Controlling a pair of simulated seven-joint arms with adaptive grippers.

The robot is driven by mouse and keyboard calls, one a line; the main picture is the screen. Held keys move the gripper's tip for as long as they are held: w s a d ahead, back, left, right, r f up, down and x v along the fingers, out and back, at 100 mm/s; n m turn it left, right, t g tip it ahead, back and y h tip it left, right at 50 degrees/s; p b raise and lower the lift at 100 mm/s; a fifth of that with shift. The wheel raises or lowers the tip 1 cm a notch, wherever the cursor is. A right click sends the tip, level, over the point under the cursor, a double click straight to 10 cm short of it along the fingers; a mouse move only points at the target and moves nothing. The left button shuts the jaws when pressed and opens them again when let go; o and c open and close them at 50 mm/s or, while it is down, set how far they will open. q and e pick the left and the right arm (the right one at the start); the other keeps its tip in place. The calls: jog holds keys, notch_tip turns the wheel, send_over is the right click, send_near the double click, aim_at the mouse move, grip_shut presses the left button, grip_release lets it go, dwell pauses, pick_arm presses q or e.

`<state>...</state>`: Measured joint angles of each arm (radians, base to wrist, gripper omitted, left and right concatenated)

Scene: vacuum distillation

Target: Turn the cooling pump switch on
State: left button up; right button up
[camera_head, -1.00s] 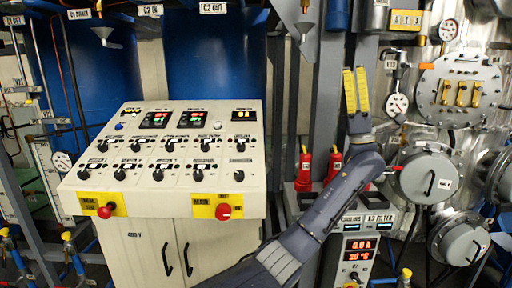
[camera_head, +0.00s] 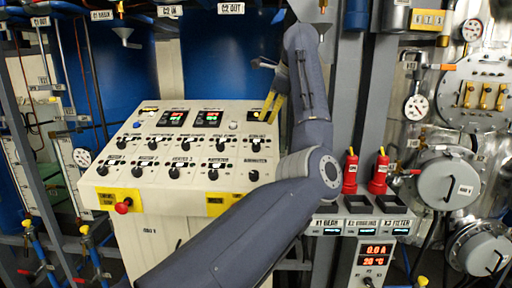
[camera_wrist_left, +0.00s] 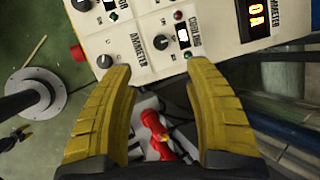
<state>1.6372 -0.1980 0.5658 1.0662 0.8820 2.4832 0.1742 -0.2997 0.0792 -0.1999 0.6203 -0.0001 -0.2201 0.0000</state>
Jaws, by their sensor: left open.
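The control console (camera_head: 150,205) carries rows of black rotary knobs. The knob labelled COOLING (camera_wrist_left: 161,42) is near the panel's right edge, beside a small display. It also shows in the head view (camera_head: 257,143), at the right end of the upper row. My left gripper (camera_head: 270,105) is over the console's right end, with yellow fingers pointing down at the panel. In the left wrist view its fingers (camera_wrist_left: 160,68) are open and empty, with the COOLING knob just beyond the tips, apart from them. My right gripper is not in view.
The AMMETER knob (camera_wrist_left: 104,61) sits beside the COOLING one. An ammeter display (camera_wrist_left: 259,18) is at the panel edge. Red devices (camera_head: 350,172) stand right of the console, above a unit with red digits (camera_head: 376,255). Blue tanks (camera_head: 236,55) stand behind.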

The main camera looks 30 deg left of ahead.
aim_at(257, 145)
pick_arm(q)
jog(key=x, duration=1.1)
jog(key=d+x, duration=0.1)
jog(key=x, duration=0.5)
jog(key=shift+w+f, duration=0.25)
jog(key=shift+f, duration=0.2)
grip_shut()
